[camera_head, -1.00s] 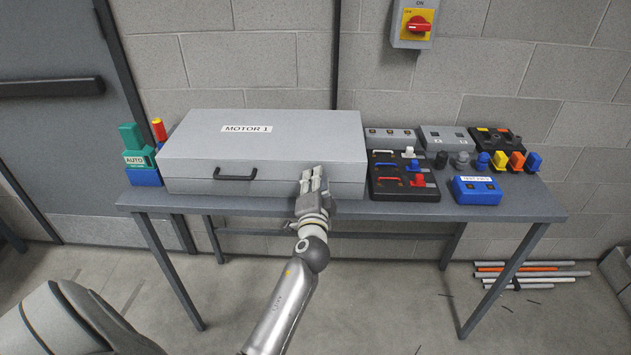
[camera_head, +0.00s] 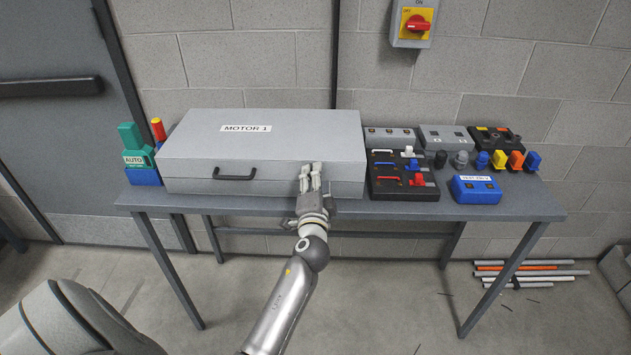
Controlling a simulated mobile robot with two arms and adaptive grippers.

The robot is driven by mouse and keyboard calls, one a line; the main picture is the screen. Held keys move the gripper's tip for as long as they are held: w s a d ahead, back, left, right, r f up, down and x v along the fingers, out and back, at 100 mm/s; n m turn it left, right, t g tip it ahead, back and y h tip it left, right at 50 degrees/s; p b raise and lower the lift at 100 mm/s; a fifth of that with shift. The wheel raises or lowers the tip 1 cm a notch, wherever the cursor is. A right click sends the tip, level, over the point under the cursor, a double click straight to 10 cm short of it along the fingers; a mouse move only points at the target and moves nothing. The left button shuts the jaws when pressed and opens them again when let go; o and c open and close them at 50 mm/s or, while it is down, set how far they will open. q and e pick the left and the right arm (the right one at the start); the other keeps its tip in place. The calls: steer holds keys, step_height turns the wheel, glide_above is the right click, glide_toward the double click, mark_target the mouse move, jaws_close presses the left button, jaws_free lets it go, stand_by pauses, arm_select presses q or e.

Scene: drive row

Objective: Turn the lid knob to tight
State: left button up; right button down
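A wide, closed grey box labelled MOTOR 1 (camera_head: 270,155) stands on the table, with a dark handle (camera_head: 235,176) on its front. My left gripper (camera_head: 310,172) is at the right part of the box's front face, near the seam under the lid. Its two pale fingers point at the box, and they look close together. No lid knob can be made out; anything between the fingers is hidden by them. I cannot tell whether they touch the box or hold something. My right gripper is not in view.
A red-and-yellow switch (camera_head: 415,24) is on the wall. Rods (camera_head: 530,273) lie on the floor at right.

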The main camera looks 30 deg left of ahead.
arm_select(q)
steer(key=shift+s, duration=0.1)
steer(key=v, duration=0.7)
steer(key=shift+d, duration=0.15)
steer(key=shift+s, duration=0.1)
steer(key=s+d+f+g+h, duration=0.2)
steer(key=s+d+f, duration=0.15)
steer(key=f, duration=0.85)
steer(key=s+d+f+g+h, duration=0.2)
steer(key=d+f+h, duration=0.15)
steer(key=f, duration=0.75)
steer(key=s+d+f+g+h, duration=0.2)
steer(key=s+d+f, duration=0.15)
steer(key=f, duration=0.85)
steer(key=s+d+f+n+g+h, duration=0.15)
steer(key=s+f+g, duration=0.25)
steer(key=s+f, duration=0.95)
steer(key=s+a+f+n+g, duration=0.1)
steer(key=s+f, duration=0.3)
steer(key=s, duration=0.7)
steer(key=s+a+f+n+g, duration=0.1)
steer(key=s+f+n+g, duration=0.1)
steer(key=s, duration=1)
steer(key=shift+s+f+n+g, duration=0.35)
steer(key=shift+f+g, duration=0.35)
steer(key=shift+f, duration=0.25)
